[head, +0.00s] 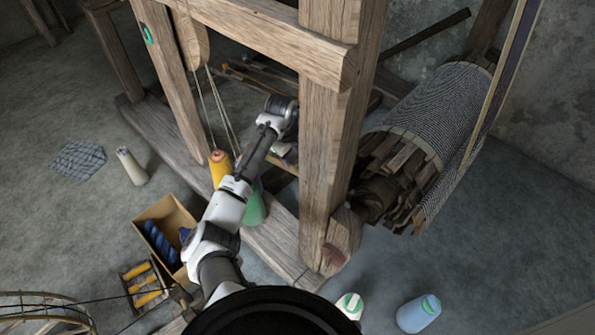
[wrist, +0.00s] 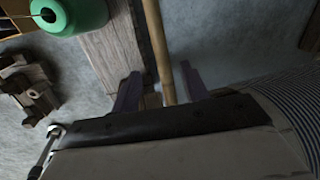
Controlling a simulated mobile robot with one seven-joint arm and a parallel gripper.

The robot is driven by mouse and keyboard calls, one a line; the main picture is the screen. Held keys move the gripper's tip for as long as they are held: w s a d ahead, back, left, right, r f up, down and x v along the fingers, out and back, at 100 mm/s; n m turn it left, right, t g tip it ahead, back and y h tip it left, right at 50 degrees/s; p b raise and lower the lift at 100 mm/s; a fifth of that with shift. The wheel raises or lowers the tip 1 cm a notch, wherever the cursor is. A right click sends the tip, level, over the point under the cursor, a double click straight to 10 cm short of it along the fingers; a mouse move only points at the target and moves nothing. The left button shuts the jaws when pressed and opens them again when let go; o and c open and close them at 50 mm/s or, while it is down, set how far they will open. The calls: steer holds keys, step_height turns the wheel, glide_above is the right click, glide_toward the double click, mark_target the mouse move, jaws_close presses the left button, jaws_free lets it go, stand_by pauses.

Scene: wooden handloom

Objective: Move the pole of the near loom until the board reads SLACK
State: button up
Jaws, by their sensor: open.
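The pole (wrist: 156,45), a thin light-wood rod, runs down from the top of the wrist view. Its lower end passes between the two purple fingers of my gripper (wrist: 160,74). The fingers stand apart, with a gap visible on the pole's right side; contact on the left I cannot tell. In the head view my arm reaches into the near loom (head: 327,150), behind its front post, and my gripper's fingers are largely hidden there. I cannot make out the pole in the head view. No board with readable words shows.
A cloth roll (head: 435,110) with wooden slats lies right of the post. An orange cone (head: 219,168) and a green cone (head: 254,210) stand close to my arm. A box of blue spools (head: 165,235) sits left.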

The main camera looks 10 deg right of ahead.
mark_target(296, 169)
steer(key=f, duration=0.3)
steer(key=w+d+f+b, duration=0.1)
steer(key=f, duration=0.3)
steer(key=f+b, duration=0.1)
steer(key=f, duration=0.2)
steer(key=shift+w+d+f, duration=0.15)
steer(key=shift+d, duration=0.15)
jaws_close()
